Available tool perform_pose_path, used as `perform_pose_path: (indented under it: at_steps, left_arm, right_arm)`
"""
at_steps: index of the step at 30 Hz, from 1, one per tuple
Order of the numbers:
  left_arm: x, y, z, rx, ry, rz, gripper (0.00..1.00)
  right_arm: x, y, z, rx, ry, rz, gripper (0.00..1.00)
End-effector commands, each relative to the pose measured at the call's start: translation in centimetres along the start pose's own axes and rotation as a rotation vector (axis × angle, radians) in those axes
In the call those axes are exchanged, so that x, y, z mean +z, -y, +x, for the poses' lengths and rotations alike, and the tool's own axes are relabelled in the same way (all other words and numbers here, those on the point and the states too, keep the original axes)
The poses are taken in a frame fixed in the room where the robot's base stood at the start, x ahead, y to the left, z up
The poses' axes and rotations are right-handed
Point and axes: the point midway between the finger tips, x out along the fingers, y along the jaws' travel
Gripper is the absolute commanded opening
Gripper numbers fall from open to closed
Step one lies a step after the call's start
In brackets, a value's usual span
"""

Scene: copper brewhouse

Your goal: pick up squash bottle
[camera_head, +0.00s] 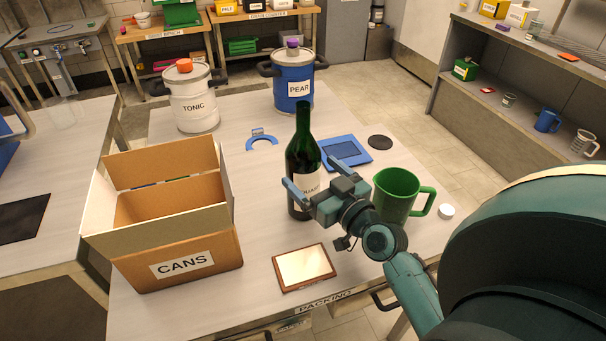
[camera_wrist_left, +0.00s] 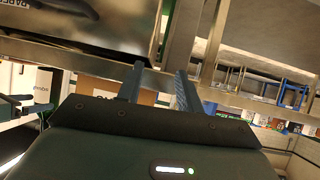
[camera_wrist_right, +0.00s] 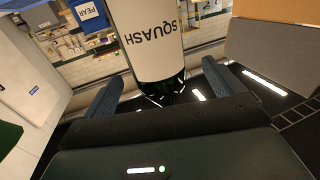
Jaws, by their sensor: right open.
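The squash bottle (camera_head: 303,160) is dark green with a white label and stands upright on the packing table. In the right wrist view its label (camera_wrist_right: 150,35) reads SQUASH and appears upside down. My right gripper (camera_head: 308,173) is open at the bottle, with one finger at the bottle's left side in the head view. In the right wrist view the bottle lies between the two spread fingers (camera_wrist_right: 163,72), with gaps showing; I cannot tell whether it touches either. My left gripper (camera_wrist_left: 160,70) shows only in its wrist view, fingers apart and empty.
A green mug (camera_head: 396,195) stands just right of my right gripper. A blue square tray (camera_head: 359,143) lies behind the bottle. The open CANS box (camera_head: 140,262) is left, a framed plate (camera_head: 304,267) in front. TONIC (camera_head: 194,115) and PEAR (camera_head: 293,75) containers stand at the back.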

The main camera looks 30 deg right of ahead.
Motion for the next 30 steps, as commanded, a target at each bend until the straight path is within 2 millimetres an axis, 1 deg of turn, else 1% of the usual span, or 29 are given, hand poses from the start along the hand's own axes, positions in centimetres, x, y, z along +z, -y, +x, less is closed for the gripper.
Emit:
perform_pose_path:
  at_steps: [4, 9, 12, 19, 30]
  left_arm:
    - [-0.7, 0.3, -0.3, -0.008, -0.002, 0.0, 0.36]
    - [-0.8, 0.6, -0.3, -0.018, 0.002, -0.01, 0.36]
    - [-0.6, 0.5, -0.2, -0.019, 0.007, -0.015, 0.36]
    - [-0.2, 0.5, -0.1, -0.019, 0.015, -0.015, 0.36]
    - [-0.5, 0.4, -0.2, -0.015, 0.009, -0.012, 0.36]
  right_arm:
    - [-0.3, -0.3, 2.1, 0.001, -0.003, 0.004, 0.93]
    - [-0.1, -0.4, 4.3, 0.001, -0.001, 0.003, 0.93]
    - [0.0, -0.4, 4.8, 0.001, 0.0, 0.003, 0.93]
    - [0.0, -0.4, 4.8, 0.001, 0.001, 0.001, 0.92]
    - [0.0, -0.4, 4.8, 0.0, 0.001, 0.001, 0.62]
